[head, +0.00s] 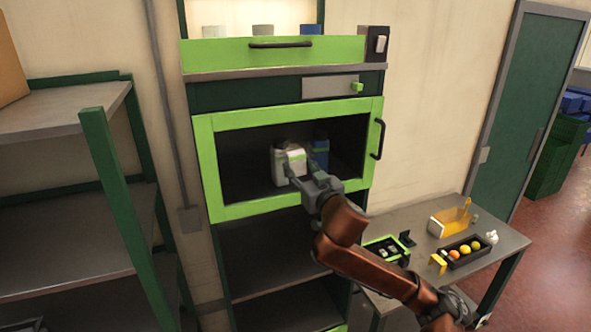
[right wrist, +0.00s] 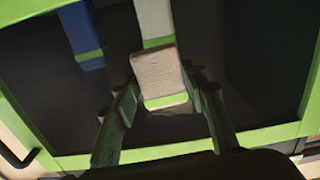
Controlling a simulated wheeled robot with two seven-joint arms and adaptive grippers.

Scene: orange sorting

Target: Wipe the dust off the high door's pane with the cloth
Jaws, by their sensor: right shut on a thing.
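The high door (head: 206,172) is a green frame around a dark pane (head: 240,165), with a black handle at its right side. It looks closed. My right gripper (head: 302,172) is in front of the pane, shut on a pale folded cloth (head: 294,157) with a green band. In the right wrist view the cloth (right wrist: 158,76) sits between the fingertips, against the dark pane. Whether it touches the glass I cannot tell. I cannot make out dust. My left gripper is not in view.
Behind the pane stand a white container (head: 278,168) and a blue container (head: 320,148). Open shelves are below. A table (head: 495,255) at the right holds a black tray of fruit (head: 466,262) and a yellow holder (head: 450,220). A grey shelf rack (head: 60,120) stands at the left.

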